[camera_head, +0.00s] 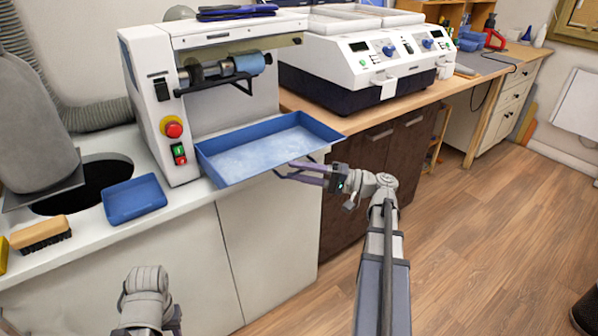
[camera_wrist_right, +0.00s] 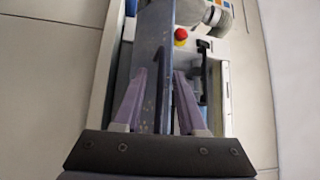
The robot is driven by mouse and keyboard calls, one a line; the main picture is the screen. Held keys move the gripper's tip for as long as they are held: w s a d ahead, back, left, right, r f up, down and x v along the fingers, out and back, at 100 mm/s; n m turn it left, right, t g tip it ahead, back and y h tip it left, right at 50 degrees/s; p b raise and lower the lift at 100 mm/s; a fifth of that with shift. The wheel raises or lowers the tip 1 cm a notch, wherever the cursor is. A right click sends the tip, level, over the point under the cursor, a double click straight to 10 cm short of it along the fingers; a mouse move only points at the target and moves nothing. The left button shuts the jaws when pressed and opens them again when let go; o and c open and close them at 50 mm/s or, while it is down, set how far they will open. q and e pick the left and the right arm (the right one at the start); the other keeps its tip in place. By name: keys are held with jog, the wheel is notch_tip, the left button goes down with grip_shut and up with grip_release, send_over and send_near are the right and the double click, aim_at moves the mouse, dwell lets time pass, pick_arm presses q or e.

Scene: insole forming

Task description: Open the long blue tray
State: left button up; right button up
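The long blue tray (camera_head: 262,146) is shallow and rectangular, with a pale dusty floor, and sits below the roller of the white machine. Its front edge reaches the counter's front edge.
A white machine (camera_head: 150,100) with a red button (camera_head: 173,129) stands behind the tray. A small blue tray (camera_head: 134,199) and a brush (camera_head: 40,232) lie to the left on the counter. A white two-dial machine (camera_head: 370,60) is at right.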

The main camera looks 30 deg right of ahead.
jog(key=b+v, duration=0.1)
jog(key=v, duration=0.6)
jog(key=shift+s+d, duration=0.25)
jog(key=shift+d, duration=0.05)
dwell(0.4)
jog(key=w+a+f+n+g+h, duration=0.1)
jog(key=w+a+f+g, duration=0.15)
jog(key=a+f, duration=0.35)
jog(key=w+a+f+g+h, duration=0.1)
jog(key=a+f+g+h, duration=0.1)
jog(key=a+f+g, duration=0.45)
jog(key=s+a+f+n+g+h, duration=0.1)
jog(key=s+a+f+n+h, duration=0.15)
jog(key=a+f+h, duration=0.4)
jog(key=s+a+f+n+g+h, duration=0.2)
jog(key=a+f+n+h, duration=0.1)
jog(key=a+f+h, duration=0.3)
jog(key=s+a+r+n+p, duration=0.2)
jog(key=a+r+p, duration=0.3)
jog(key=r+p, duration=0.5)
jog(key=s+a+r+n+p, duration=0.2)
jog(key=s+a+r+p, duration=0.2)
jog(key=r+p, duration=0.5)
jog(key=a+r, duration=0.1)
jog(key=a, duration=0.1)
jog(key=shift+a+g+h+p, duration=0.3)
jog(key=shift+g+h+p, duration=0.05)
jog(key=shift+g, duration=0.05)
